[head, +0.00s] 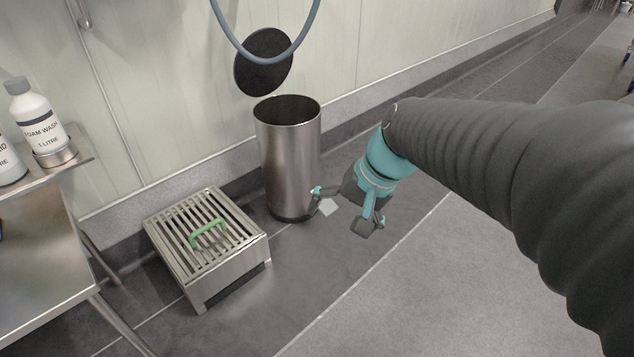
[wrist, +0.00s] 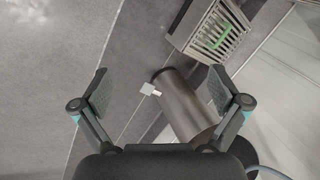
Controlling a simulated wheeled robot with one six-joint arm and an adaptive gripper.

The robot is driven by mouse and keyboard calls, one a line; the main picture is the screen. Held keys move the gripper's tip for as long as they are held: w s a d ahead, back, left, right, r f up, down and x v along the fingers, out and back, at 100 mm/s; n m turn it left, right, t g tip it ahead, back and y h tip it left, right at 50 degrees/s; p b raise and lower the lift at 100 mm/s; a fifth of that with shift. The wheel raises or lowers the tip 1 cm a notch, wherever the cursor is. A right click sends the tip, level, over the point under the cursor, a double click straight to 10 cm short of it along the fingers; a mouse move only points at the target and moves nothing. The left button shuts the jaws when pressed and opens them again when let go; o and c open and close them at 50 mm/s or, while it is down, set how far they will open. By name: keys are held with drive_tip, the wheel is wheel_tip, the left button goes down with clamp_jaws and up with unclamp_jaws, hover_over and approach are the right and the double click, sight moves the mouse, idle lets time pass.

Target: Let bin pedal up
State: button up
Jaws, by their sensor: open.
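The steel bin (head: 290,160) stands upright on the floor by the wall, its top open. Its round black lid (head: 263,62) stands raised behind the rim. The pale pedal plate (head: 328,207) sticks out low at the bin's base; in the wrist view the pedal (wrist: 149,89) lies between my fingers, beside the bin (wrist: 182,104). My gripper (head: 341,211) is open and empty, right of the bin's lower part. The fingers appear apart from the pedal, but I cannot tell the exact gap.
A slatted steel step (head: 208,245) with a green handle (head: 208,233) stands left of the bin. A steel table (head: 45,265) with white bottles (head: 35,115) is farther left. A grey hose (head: 262,58) hangs before the lid. The floor at right is clear.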

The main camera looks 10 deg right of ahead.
drive_tip(key=w+f+m+t+y+p, duration=0.1)
drive_tip(key=w+f+m+y, duration=0.6)
drive_tip(key=w, duration=0.7)
drive_tip(key=w+f+m+t+y+p, duration=0.1)
drive_tip(key=w+f+m+y+p, duration=0.3)
drive_tip(key=w+f, duration=0.7)
drive_tip(key=m+t+h+b, duration=0.2)
drive_tip(key=m+t+h, duration=0.2)
drive_tip(key=m+t, duration=0.85)
approach(330, 209)
drive_tip(key=shift+m+g, duration=0.75)
drive_tip(key=shift+g, duration=0.2)
drive_tip(key=x, duration=0.4)
drive_tip(key=r+x, duration=0.1)
drive_tip(key=x, duration=0.7)
drive_tip(key=shift+w+d+r, duration=0.1)
drive_tip(key=shift+w+r, duration=0.05)
drive_tip(key=shift+w, duration=0.35)
